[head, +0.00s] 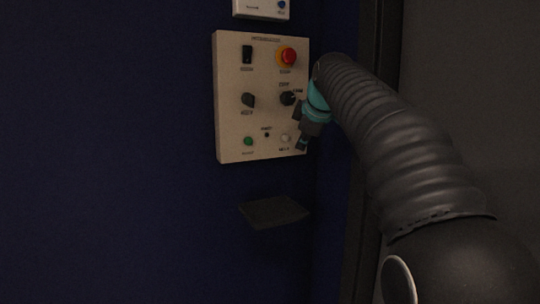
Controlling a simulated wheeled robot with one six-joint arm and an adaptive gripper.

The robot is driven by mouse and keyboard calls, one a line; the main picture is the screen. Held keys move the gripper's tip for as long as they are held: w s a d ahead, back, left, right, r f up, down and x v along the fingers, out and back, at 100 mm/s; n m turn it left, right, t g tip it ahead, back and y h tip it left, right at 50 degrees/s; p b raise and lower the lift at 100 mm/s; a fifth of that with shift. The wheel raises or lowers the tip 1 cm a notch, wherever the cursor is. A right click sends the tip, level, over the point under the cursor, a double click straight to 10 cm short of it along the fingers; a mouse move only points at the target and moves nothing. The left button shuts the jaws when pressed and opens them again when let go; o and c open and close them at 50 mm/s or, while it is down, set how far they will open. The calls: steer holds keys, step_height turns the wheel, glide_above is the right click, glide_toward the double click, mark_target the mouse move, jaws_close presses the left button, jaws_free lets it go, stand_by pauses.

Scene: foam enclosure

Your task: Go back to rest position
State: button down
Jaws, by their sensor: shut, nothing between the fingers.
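My gripper (301,146) is at the lower right edge of a beige control panel (231,125) on the dark blue wall. It points down and is shut and empty, next to the white button (285,138) at the panel's lower right. I cannot tell whether it touches the panel. The panel also has a black switch (247,55), a red emergency button (288,57), a left dark knob (248,100), a right dark knob (287,98) and a green button (248,141). My arm reaches in from the lower right.
A small dark shelf (273,212) sticks out below the panel. A white box (262,8) is on the wall above it. A dark vertical frame (384,40) stands at the right, behind my arm. The blue wall (100,150) at the left is bare.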

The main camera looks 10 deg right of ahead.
steer(key=s+f+m+g, duration=0.1)
steer(key=s+f+m, duration=0.25)
steer(key=f, duration=0.35)
steer(key=s+f+m+g, duration=0.1)
steer(key=s+f+m, duration=0.1)
steer(key=f+m, duration=0.35)
steer(key=s+f+m, duration=0.1)
steer(key=s+f, duration=0.5)
steer(key=s, duration=0.4)
steer(key=s+a+f+m+g, duration=0.1)
steer(key=s+f, duration=0.5)
steer(key=s, duration=0.5)
steer(key=s+f+m+h, duration=0.1)
steer(key=s+f+m, duration=0.1)
steer(key=s+f, duration=0.4)
steer(key=shift+s+a, duration=0.15)
steer(key=shift+s, duration=2.45)
